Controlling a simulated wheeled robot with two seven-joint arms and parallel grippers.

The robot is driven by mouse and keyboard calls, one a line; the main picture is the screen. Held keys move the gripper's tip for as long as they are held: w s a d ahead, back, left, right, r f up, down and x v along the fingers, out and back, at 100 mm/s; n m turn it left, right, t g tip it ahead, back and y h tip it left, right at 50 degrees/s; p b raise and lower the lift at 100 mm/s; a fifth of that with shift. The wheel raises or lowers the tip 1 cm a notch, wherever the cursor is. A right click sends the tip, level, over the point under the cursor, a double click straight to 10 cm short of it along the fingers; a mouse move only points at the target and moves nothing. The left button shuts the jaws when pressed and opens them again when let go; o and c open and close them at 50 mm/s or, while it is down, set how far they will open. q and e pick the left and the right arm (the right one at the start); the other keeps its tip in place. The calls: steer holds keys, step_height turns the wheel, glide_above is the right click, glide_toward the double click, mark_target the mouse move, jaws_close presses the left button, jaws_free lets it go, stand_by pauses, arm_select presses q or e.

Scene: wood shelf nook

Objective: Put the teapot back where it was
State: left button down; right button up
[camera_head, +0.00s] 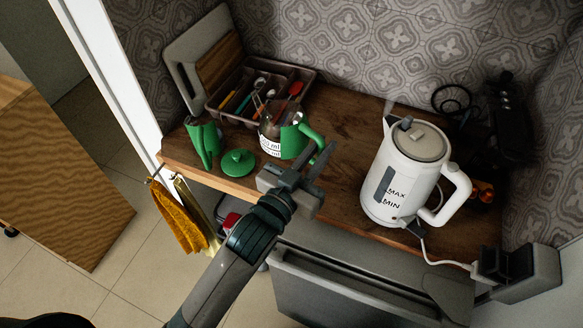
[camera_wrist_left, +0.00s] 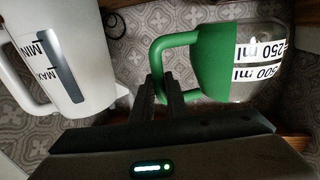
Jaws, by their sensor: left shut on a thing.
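The teapot (camera_head: 270,134) is clear glass with a green band and handle and printed ml marks. It is near the left part of the wooden shelf, in front of the cutlery tray. My left gripper (camera_head: 316,163) is shut on the teapot's green handle. In the left wrist view the fingers (camera_wrist_left: 166,88) close on the handle beside the teapot (camera_wrist_left: 255,62). I cannot tell whether its base touches the wood. A green lid (camera_head: 238,162) lies on the shelf to its left. My right gripper is not in view.
A white kettle (camera_head: 397,178) steams on the right, its cord running to a socket block. A cutlery tray (camera_head: 309,76), a green vessel (camera_head: 203,143) and leaning boards (camera_head: 184,70) fill the left. Bare wood (camera_head: 345,130) lies between teapot and kettle. Yellow towels (camera_head: 180,217) hang at the front.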

arm_select(q)
steer(key=shift+f+p, duration=0.4)
steer(key=shift+f, duration=2.45)
step_height(320, 180, down, 3)
steer(key=shift+f+p, duration=0.15)
steer(key=shift+p, duration=0.2)
steer(key=shift+f, duration=0.55)
steer(key=c, duration=1.7)
jaws_free()
steer(key=shift+c, duration=0.2)
